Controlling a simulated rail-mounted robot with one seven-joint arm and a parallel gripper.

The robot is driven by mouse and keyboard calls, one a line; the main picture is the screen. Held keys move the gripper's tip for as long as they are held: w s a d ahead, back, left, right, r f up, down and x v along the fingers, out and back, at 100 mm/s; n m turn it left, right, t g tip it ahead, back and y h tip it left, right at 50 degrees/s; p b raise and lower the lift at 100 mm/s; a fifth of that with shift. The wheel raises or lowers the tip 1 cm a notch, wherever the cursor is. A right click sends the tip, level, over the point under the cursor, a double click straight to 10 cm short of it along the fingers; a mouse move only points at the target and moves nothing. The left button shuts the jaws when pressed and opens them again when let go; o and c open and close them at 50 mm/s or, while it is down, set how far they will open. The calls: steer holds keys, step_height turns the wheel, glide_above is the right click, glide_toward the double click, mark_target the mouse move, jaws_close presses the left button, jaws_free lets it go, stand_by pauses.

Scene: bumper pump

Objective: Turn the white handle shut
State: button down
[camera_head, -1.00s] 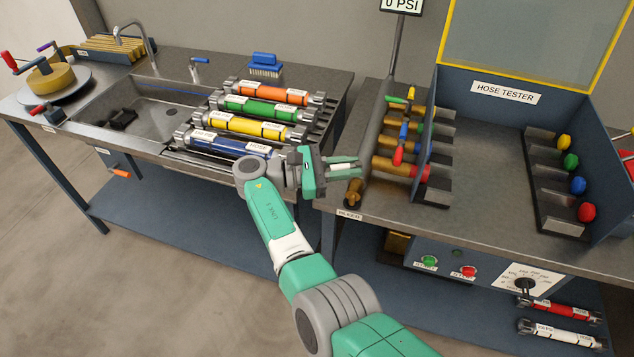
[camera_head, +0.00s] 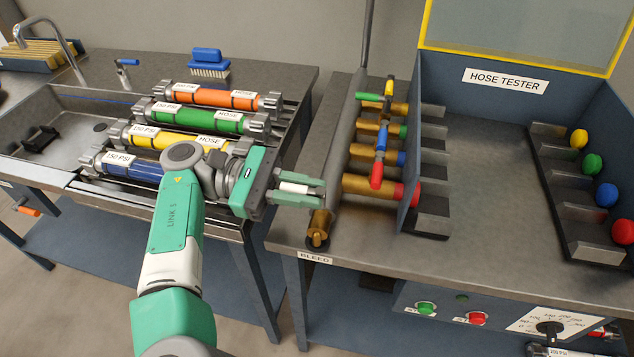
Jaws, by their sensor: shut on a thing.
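The white handle (camera_head: 293,188) shows between the two green fingers of my gripper (camera_head: 314,192), above the front left of the tester bench. The fingers are shut on it, one on its far side and one on its near side. Beside and just below the fingertips is a brass bleed fitting (camera_head: 319,226) at the front end of the grey manifold pipe. A BLEED label (camera_head: 315,257) is on the bench edge below it. The fingers hide part of the handle, and I cannot see how it joins the fitting.
A row of brass valves with a red handle (camera_head: 377,174), a blue handle (camera_head: 382,137) and others stands right of the pipe. Coloured hoses, including a blue one (camera_head: 132,164), lie on a rack at left. The tester's middle floor (camera_head: 490,180) is clear.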

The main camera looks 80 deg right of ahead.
mark_target(306, 191)
stand_by(0.4)
steer(key=c, duration=1.4)
jaws_free()
steer(key=shift+r, duration=0.1)
steer(key=r+p, duration=0.2)
steer(key=r, duration=0.1)
steer(key=r+p, duration=0.1)
steer(key=shift+s+a+r+p, duration=0.2)
steer(key=shift+a+r+p, duration=0.1)
steer(key=shift+p, duration=0.1)
steer(key=s+a+p, duration=0.2)
steer(key=s+a, duration=0.1)
steer(key=a, duration=0.1)
steer(key=s+a+p, duration=0.2)
steer(key=s+a, duration=0.1)
steer(key=a, duration=0.1)
steer(key=s+a+p, duration=0.2)
steer(key=s+a, duration=0.1)
steer(key=a, duration=0.1)
steer(key=shift+s+a+r+p, duration=0.1)
steer(key=shift+r+p, duration=0.05)
steer(key=shift+p, duration=0.15)
